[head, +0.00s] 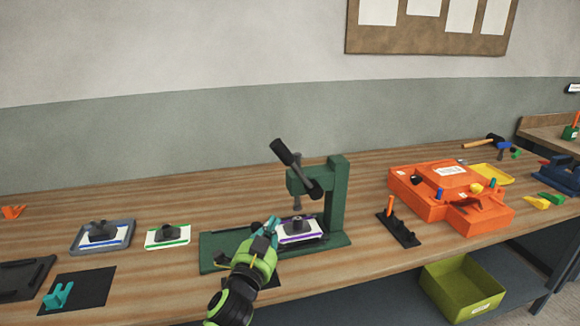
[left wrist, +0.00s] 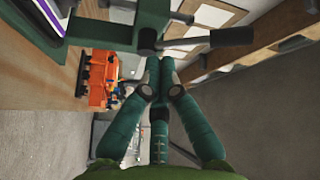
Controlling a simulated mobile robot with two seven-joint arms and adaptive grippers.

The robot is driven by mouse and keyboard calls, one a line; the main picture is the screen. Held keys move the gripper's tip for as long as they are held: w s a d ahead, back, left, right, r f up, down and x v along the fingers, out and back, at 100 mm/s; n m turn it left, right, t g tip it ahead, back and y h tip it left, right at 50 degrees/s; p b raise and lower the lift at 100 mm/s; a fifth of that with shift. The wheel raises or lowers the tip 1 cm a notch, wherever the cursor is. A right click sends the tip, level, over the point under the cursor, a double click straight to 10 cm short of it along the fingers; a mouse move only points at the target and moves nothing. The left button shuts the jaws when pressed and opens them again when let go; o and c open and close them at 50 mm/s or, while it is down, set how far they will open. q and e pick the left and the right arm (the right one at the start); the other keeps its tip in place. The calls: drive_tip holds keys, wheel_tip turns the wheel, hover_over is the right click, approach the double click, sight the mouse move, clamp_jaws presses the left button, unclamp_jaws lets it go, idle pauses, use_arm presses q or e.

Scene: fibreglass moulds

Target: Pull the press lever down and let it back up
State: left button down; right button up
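The green press (head: 337,200) stands on the table in the head view. Its lever (head: 297,168) slants up to the left and ends in a thick black handle grip (head: 282,152). A white plate with a purple stripe and a dark part (head: 299,230) lies on the press base. My left gripper (head: 271,223) is in front of the press, lower in the picture than the handle grip. In the left wrist view its teal fingers (left wrist: 160,60) come together at the tips with nothing seen between them. The handle grip (left wrist: 232,37) shows beyond them, apparently apart. My right gripper is out of view.
An orange mould (head: 450,195) and a black stand with an orange peg (head: 398,230) are right of the press. Two plates with dark parts, one in a grey tray (head: 76,242), lie left. A green bin (head: 460,290) is below the table edge.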

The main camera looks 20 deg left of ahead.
use_arm(q)
wheel_tip(320, 180, up, 13)
drive_tip(key=w+d+m+t+h, duration=0.3)
drive_tip(key=m+t+h, duration=0.1)
drive_tip(key=m+h, duration=0.15)
drive_tip(key=r+p, duration=0.2)
drive_tip(key=p, duration=0.2)
hover_over(295, 167)
drive_tip(key=s, duration=0.3)
drive_tip(key=shift+w+a+f+m+y, duration=0.2)
drive_tip(key=shift+m+y, duration=0.05)
drive_tip(key=shift+y, duration=0.2)
